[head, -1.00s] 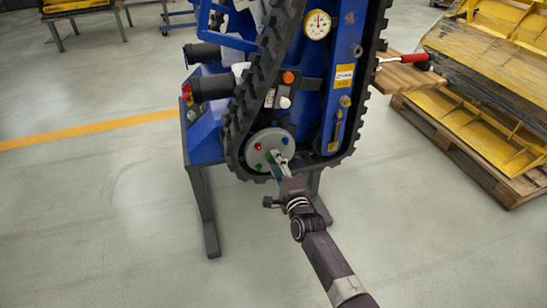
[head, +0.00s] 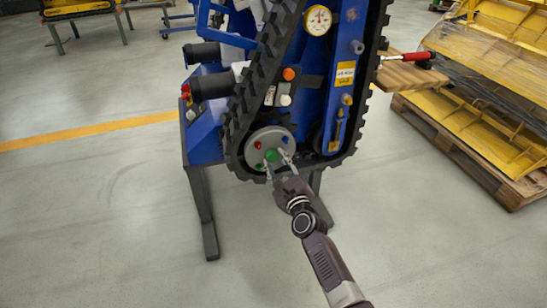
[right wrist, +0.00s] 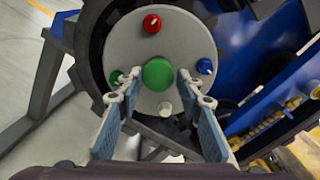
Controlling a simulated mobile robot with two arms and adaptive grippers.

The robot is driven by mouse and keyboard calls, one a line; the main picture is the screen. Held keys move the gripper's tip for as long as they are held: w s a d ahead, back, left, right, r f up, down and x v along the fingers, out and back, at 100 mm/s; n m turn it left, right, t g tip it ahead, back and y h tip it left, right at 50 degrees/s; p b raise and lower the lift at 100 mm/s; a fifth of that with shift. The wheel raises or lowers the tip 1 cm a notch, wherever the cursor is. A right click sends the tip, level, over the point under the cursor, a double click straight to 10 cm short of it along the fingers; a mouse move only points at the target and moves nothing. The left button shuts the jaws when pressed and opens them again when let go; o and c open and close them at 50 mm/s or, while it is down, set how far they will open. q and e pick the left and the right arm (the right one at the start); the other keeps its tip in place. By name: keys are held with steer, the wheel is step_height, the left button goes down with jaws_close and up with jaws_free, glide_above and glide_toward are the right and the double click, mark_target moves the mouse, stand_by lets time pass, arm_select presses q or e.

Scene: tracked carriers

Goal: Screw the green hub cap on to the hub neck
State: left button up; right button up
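The green hub cap (head: 271,155) sits at the centre of the round grey hub disc (head: 262,138), low on the blue tracked carrier. In the right wrist view the cap (right wrist: 158,74) shows as a round green face, and the hub neck is hidden behind it. My right gripper (head: 277,164) is open in front of the disc. In the right wrist view its two fingers (right wrist: 156,91) stand apart at the lower left and right of the cap, with gaps on both sides. My left gripper is not in view.
Small red (right wrist: 152,24), blue (right wrist: 204,66), green (right wrist: 115,77) and white (right wrist: 165,109) knobs surround the cap on the disc. The black track (head: 234,125) curves around it. A pallet (head: 470,165) with yellow parts stands right.

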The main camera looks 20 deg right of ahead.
steer(key=shift+o, duration=1.3)
steer(key=shift+d, duration=0.25)
steer(key=shift+a, duration=0.1)
